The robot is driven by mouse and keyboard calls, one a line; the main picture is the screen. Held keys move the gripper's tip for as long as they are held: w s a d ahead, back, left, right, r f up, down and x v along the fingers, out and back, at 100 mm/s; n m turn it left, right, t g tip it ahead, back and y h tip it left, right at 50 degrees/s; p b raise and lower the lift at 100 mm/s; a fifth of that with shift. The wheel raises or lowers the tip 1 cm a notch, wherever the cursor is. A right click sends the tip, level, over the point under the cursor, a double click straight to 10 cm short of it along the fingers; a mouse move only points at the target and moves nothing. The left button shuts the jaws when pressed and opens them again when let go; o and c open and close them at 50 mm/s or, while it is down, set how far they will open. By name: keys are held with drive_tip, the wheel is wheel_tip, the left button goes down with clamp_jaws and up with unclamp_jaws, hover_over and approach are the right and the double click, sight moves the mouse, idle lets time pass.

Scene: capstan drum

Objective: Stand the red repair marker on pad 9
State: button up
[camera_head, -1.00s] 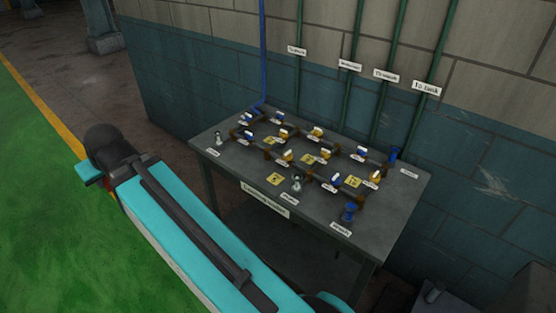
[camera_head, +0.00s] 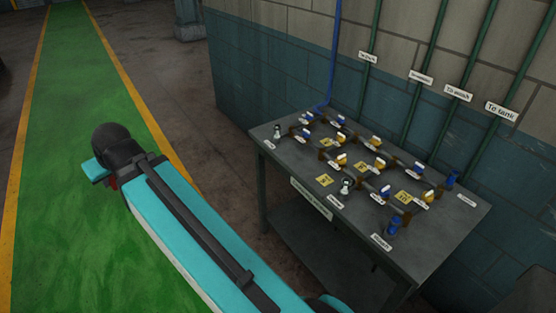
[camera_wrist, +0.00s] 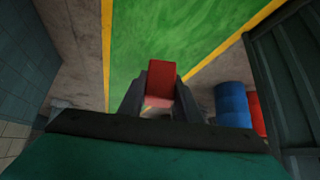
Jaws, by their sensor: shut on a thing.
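In the wrist view my gripper (camera_wrist: 160,102) is shut on the red repair marker (camera_wrist: 161,80), a red block that sticks out between the two dark fingers. Green floor shows beyond it. The pad numbers are too small to read surely, so I cannot tell which is pad 9.
Blue and yellow valves on brown pipes crowd the tabletop, with a blue fitting (camera_head: 393,226) at the front right. Green pipes with labels, one reading "To tank" (camera_head: 501,110), run up the wall behind. A blue barrel (camera_wrist: 232,103) shows in the wrist view. The green floor lane is clear.

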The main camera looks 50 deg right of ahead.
drive_tip(key=shift+d, duration=0.15)
drive_tip(key=w+d+f+m+g+h+b, duration=0.1)
drive_tip(key=d+f+m+h, duration=0.15)
drive_tip(key=d, duration=0.85)
drive_tip(key=w+d+f+m+h, duration=0.1)
drive_tip(key=d+m, duration=0.3)
drive_tip(key=d, duration=0.7)
drive_tip(key=s+d+f+m+g+h+b, duration=0.1)
drive_tip(key=s+d+f+m+g+h, duration=0.15)
drive_tip(key=d, duration=0.95)
drive_tip(key=s+d+f+m+g+h, duration=0.1)
drive_tip(key=s+d+m, duration=0.3)
drive_tip(key=d, duration=0.8)
drive_tip(key=s+d+f+m+g+b, duration=0.1)
drive_tip(key=s+d+f+m+g, duration=0.15)
drive_tip(key=s+d, duration=0.6)
drive_tip(key=s+d+f+m+g+b, duration=0.1)
drive_tip(key=s+d+m, duration=0.35)
drive_tip(key=d, duration=0.65)
drive_tip(key=s+d+f+m+g, duration=0.1)
drive_tip(key=s+d+m+g, duration=0.1)
drive_tip(key=s+d, duration=0.5)
drive_tip(key=s+d+f+m+g, duration=0.2)
drive_tip(key=s+d, duration=0.6)
drive_tip(key=s, duration=0.5)
drive_tip(key=shift+m+y, duration=0.3)
drive_tip(key=shift+m, duration=0.5)
drive_tip(key=shift+f, duration=0.1)
drive_tip(key=shift+f+p, duration=0.7)
drive_tip(key=shift+f, duration=2.4)
